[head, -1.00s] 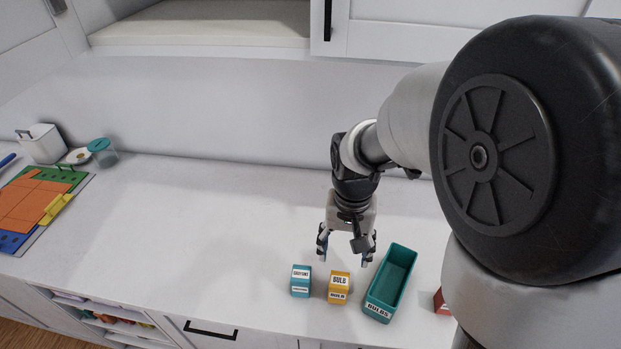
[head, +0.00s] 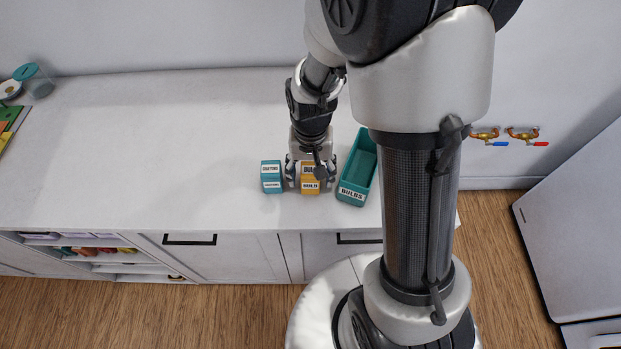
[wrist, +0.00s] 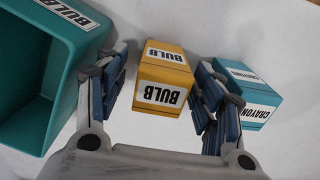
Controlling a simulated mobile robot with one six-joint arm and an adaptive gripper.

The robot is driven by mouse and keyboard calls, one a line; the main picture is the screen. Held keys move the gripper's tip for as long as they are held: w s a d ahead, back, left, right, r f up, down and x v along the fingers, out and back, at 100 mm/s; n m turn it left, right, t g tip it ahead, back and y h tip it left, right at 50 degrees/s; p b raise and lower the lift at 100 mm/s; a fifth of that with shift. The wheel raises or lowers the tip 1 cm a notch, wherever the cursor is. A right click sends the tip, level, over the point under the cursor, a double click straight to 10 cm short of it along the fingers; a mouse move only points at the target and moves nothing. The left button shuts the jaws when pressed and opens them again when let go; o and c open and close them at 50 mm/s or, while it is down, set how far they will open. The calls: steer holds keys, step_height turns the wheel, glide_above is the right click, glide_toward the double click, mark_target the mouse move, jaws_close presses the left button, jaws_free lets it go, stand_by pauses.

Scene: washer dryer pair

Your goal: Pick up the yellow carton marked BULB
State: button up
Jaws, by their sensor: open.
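The yellow carton marked BULB (head: 310,187) stands upright on the white counter between a teal carton and a teal bin. In the wrist view the yellow carton (wrist: 165,75) shows its labelled top and one labelled side. My gripper (head: 310,180) is open, with one finger on each side of the yellow carton. In the wrist view a gap shows between the carton and each finger of my gripper (wrist: 164,98). Part of the carton's top is hidden behind my gripper in the head view.
The teal carton marked CRAYONS (head: 271,177) stands close to the left finger; it also shows in the wrist view (wrist: 248,92). The open teal bin marked BULBS (head: 352,196) is close on the right. The counter (head: 150,150) is clear farther left.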

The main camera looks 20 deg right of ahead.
step_height(320, 180, down, 3)
steer(key=shift+r+b, duration=0.1)
steer(key=shift+b, duration=0.2)
steer(key=shift+r, duration=0.1)
steer(key=shift+c, duration=0.2)
steer(key=c, duration=1.1)
